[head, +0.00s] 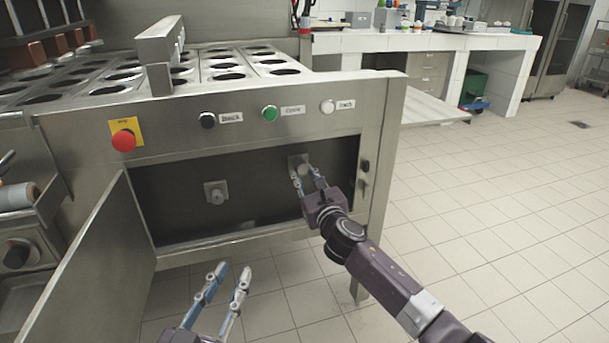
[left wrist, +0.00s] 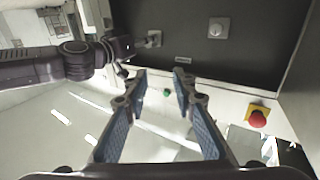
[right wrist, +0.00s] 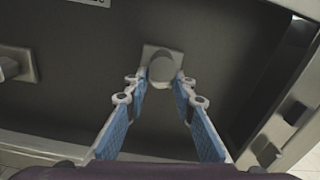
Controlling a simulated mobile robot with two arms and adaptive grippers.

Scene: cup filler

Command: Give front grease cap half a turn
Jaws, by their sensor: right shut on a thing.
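Two grey round caps on square plates sit on the back wall of the dark open compartment. My right gripper (head: 306,174) reaches into the compartment and is shut on the right cap (right wrist: 162,68), its fingertips on either side of it. In the head view the fingers partly hide this cap. The left cap (head: 216,192) is untouched; it also shows in the left wrist view (left wrist: 219,28). My left gripper (head: 231,274) is open and empty, low in front of the compartment.
The compartment door (head: 95,265) stands open at the left. Above the opening are a red emergency button (head: 123,141), a black button (head: 208,120), a green button (head: 270,113) and a white button (head: 327,106). The tiled floor at the right is clear.

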